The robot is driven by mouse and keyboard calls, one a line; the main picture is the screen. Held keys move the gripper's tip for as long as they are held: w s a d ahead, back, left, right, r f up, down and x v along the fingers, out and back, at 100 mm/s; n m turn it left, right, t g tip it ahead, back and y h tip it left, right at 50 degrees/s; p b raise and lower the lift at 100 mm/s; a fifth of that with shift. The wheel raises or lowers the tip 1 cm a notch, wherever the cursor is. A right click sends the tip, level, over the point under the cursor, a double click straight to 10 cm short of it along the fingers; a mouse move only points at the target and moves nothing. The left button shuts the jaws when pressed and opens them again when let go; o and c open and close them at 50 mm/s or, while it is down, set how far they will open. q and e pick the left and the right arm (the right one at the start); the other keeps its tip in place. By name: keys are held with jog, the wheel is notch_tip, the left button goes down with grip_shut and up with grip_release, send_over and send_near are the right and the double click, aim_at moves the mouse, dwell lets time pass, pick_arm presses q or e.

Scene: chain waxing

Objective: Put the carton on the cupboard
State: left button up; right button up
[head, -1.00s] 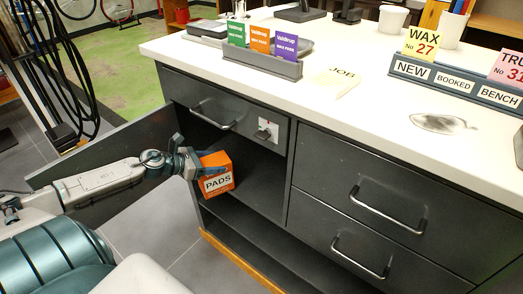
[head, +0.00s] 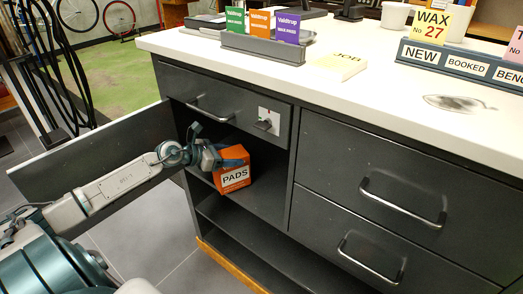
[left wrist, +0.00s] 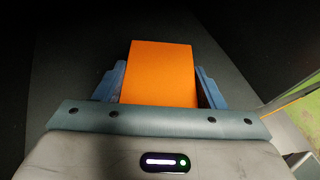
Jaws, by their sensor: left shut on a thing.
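An orange carton with a white PADS label (head: 235,177) is at the open front of the cupboard (head: 268,193), above its shelf. My left gripper (head: 226,158) is shut on the carton, coming in from the left. In the left wrist view the orange carton (left wrist: 162,75) sits between both blue fingers of the left gripper (left wrist: 160,88). Whether the carton's bottom touches the shelf I cannot tell. My right gripper is not in view.
The cupboard door (head: 100,150) stands open at the left, alongside my arm. A drawer with a handle (head: 212,112) is above the opening. The white worktop (head: 400,85) holds colored packets (head: 261,24), a JOB pad (head: 341,66) and a sign rack (head: 460,68). A lower shelf (head: 240,225) is bare.

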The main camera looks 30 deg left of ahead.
pick_arm(q)
jog(key=w+d, duration=0.5)
jog(key=w, duration=0.5)
jog(key=shift+w+f, duration=0.2)
jog(key=shift+f, duration=0.05)
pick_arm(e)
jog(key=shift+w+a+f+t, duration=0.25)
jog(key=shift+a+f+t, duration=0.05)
pick_arm(q)
jog(key=shift+d, duration=0.15)
jog(key=shift+f, duration=0.15)
jog(key=o, duration=1.5)
jog(key=shift+c, duration=0.2)
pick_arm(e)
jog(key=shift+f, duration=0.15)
